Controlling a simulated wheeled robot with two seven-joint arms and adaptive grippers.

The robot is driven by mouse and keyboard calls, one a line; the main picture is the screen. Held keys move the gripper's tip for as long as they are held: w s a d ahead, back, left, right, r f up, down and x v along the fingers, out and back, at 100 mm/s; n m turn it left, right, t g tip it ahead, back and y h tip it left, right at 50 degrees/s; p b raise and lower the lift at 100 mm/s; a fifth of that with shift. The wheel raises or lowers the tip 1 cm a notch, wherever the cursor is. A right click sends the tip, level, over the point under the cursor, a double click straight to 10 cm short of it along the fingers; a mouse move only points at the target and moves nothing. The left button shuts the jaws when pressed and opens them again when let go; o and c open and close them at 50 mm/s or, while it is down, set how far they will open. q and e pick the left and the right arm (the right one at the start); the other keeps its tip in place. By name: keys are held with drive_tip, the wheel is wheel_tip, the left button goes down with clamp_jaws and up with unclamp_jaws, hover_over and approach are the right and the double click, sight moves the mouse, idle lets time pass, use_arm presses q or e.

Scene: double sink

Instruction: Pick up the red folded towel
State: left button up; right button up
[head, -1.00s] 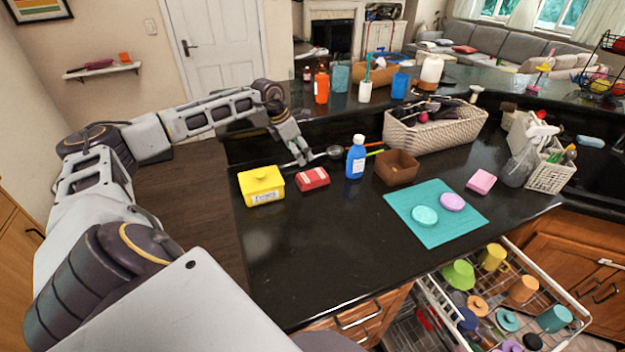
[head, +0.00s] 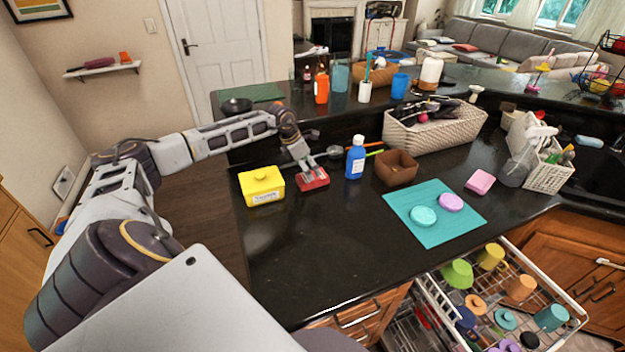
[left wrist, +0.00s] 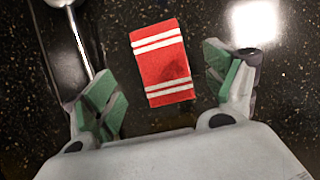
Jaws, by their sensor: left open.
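The red folded towel (head: 314,180) lies on the black counter, between the yellow box and the blue bottle. In the left wrist view the red folded towel (left wrist: 161,63) shows white stripes near both ends and lies between and just beyond the green fingertips. My left gripper (head: 307,168) is over the towel's far side. My right gripper is not in view.
A yellow lidded box (head: 262,187) stands left of the towel and a blue bottle (head: 355,158) right of it. A metal ladle (left wrist: 82,40) lies close to one finger. A brown bowl (head: 397,168) and teal mat (head: 436,232) are further right. The front counter is clear.

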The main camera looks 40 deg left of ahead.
use_arm(q)
drive_tip(key=shift+f, duration=0.1)
drive_tip(key=shift+p+x, duration=0.55)
drive_tip(key=shift+x, duration=2)
drive_tip(key=shift+s, duration=0.15)
drive_tip(key=c, duration=1.1)
